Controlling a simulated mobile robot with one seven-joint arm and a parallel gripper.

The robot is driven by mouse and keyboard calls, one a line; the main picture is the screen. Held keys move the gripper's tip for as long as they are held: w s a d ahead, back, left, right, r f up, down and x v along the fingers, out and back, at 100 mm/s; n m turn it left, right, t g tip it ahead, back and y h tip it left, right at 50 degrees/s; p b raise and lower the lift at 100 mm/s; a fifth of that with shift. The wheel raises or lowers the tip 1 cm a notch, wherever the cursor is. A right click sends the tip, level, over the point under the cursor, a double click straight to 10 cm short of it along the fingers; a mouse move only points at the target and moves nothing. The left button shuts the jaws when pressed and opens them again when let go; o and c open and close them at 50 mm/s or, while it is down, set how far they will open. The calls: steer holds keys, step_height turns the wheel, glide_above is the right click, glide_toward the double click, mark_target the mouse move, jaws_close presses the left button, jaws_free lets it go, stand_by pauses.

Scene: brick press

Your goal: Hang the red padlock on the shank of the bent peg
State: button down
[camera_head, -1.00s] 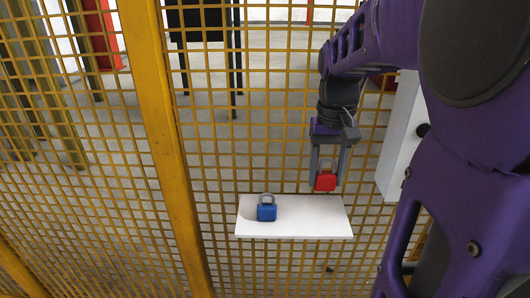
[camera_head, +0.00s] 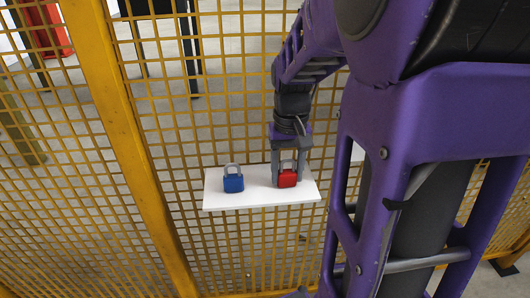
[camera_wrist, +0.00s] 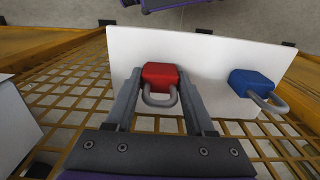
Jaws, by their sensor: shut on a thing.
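The red padlock (camera_head: 288,179) has a grey shackle and is between the fingers of my gripper (camera_head: 288,172), which is shut on it. The padlock is over the right half of the white shelf (camera_head: 255,198); I cannot tell whether it touches the shelf. In the wrist view the red padlock (camera_wrist: 160,76) sits between the two grey fingers of my gripper (camera_wrist: 160,80), its shackle towards the wrist. The bent peg cannot be made out in either view.
A blue padlock (camera_head: 233,183) stands on the shelf left of the red one; it also shows in the wrist view (camera_wrist: 252,84). A yellow mesh fence (camera_head: 240,250) with a thick post (camera_head: 120,130) surrounds the shelf. A white block (camera_wrist: 15,130) is at the wrist view's left edge.

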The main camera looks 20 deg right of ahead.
mark_target(287, 170)
steer(key=shift+c, duration=1.3)
jaws_free()
steer(key=shift+f, duration=0.1)
step_height(287, 170, up, 18)
steer(key=p, duration=1)
steer(key=shift+w+f, duration=0.2)
steer(key=shift+f, duration=0.05)
